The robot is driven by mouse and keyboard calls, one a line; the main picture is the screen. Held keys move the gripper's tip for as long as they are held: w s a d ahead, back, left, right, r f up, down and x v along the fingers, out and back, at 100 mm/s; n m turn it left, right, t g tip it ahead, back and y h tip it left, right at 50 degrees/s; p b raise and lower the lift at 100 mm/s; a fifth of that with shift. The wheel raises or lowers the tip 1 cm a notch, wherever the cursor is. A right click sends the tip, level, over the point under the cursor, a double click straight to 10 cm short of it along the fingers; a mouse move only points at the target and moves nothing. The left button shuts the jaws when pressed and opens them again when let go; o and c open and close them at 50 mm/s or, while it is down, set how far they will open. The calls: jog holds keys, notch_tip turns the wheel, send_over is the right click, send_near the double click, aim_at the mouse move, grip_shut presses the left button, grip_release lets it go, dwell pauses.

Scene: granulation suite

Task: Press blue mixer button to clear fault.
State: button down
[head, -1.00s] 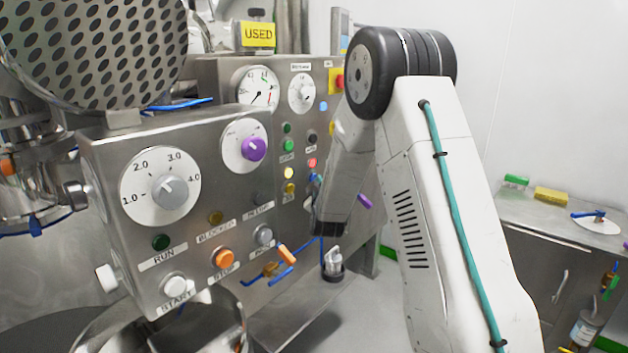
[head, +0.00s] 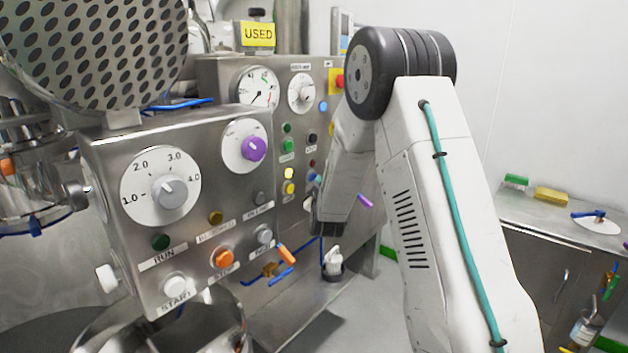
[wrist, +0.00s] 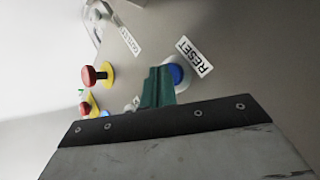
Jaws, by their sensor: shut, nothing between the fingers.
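In the wrist view, a round blue button (wrist: 177,74) with a pale collar sits beside a white RESET label (wrist: 194,57) on the grey metal panel. My gripper (wrist: 162,70) shows green fingers, shut and empty. Their tips overlap the left edge of the blue button in the picture. I cannot tell whether they touch it or press it in. In the head view, my arm stands in front of the rear control panel (head: 222,82), and its lower links hide the fingers and part of the panel.
The nearer panel (head: 112,170) has dials and START and STOP buttons. Two red knobs with yellow collars (wrist: 90,76) sit left of the fingers in the wrist view.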

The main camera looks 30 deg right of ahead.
jog(key=shift+s+d, duration=0.2)
jog(key=shift+s, duration=0.35)
jog(key=s, duration=0.1)
jog(key=s+d, duration=0.1)
jog(key=s, duration=0.2)
jog(key=shift+s+d, duration=0.35)
dwell(0.7)
